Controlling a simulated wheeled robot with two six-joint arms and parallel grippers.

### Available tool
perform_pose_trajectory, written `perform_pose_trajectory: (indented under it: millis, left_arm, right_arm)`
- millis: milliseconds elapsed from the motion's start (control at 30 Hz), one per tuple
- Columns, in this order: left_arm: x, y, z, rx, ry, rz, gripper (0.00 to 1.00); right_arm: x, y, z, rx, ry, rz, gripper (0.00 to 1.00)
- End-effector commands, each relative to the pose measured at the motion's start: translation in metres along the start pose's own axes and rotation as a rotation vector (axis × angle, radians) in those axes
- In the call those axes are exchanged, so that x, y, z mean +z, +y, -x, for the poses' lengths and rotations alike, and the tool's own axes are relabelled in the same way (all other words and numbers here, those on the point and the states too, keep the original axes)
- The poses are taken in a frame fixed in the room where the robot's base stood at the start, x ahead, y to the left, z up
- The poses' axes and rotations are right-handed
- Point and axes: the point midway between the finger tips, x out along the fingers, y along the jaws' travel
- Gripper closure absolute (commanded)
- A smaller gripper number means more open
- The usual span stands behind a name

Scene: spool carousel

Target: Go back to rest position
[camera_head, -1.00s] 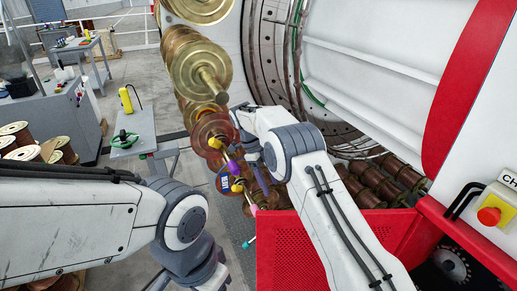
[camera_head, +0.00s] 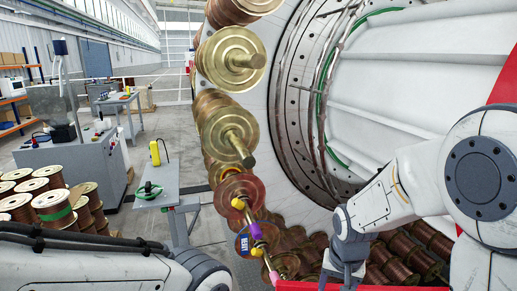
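My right arm comes in from the right and bends over the red panel in front of the carousel. Its wrist ends in a dark grey part (camera_head: 345,250) low in the picture, and I cannot make out fingers. My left arm lies low at the left, and its gripper is outside the picture. The carousel's brass spools (camera_head: 230,60) hang in a column at centre. A reddish spool (camera_head: 240,187) sits lower down, with yellow and purple pieces (camera_head: 247,222) in front of it.
A grey stand (camera_head: 172,183) holds a yellow bottle (camera_head: 155,153) and a green ring. Several copper spools (camera_head: 52,208) stand at the left. A red panel (camera_head: 380,287) edges the bottom. Grey floor lies open between stand and workbench (camera_head: 75,165).

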Motion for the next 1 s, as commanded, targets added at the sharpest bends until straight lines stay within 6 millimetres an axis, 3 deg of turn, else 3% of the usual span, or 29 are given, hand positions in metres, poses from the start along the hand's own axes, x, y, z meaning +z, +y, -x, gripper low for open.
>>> perform_pose_trajectory:
  millis: [333, 667, 800, 1000]
  left_arm:
    - [0.0, 0.0, 0.0, 0.0, 0.0, 0.0, 0.5]
    - [0.0, 0.0, 0.0, 0.0, 0.0, 0.0, 0.5]
    - [0.0, 0.0, 0.0, 0.0, 0.0, 0.0, 0.5]
    - [0.0, 0.0, 0.0, 0.0, 0.0, 0.0, 0.5]
  right_arm:
    - [0.058, 0.033, 0.002, -0.031, 0.091, 0.353, 0.39]
    - [0.113, -0.025, 0.033, -0.082, 0.014, 0.599, 0.39]
    - [0.15, -0.043, 0.05, -0.104, -0.032, 0.733, 0.39]
    - [0.204, -0.054, 0.074, -0.127, -0.102, 0.923, 0.39]
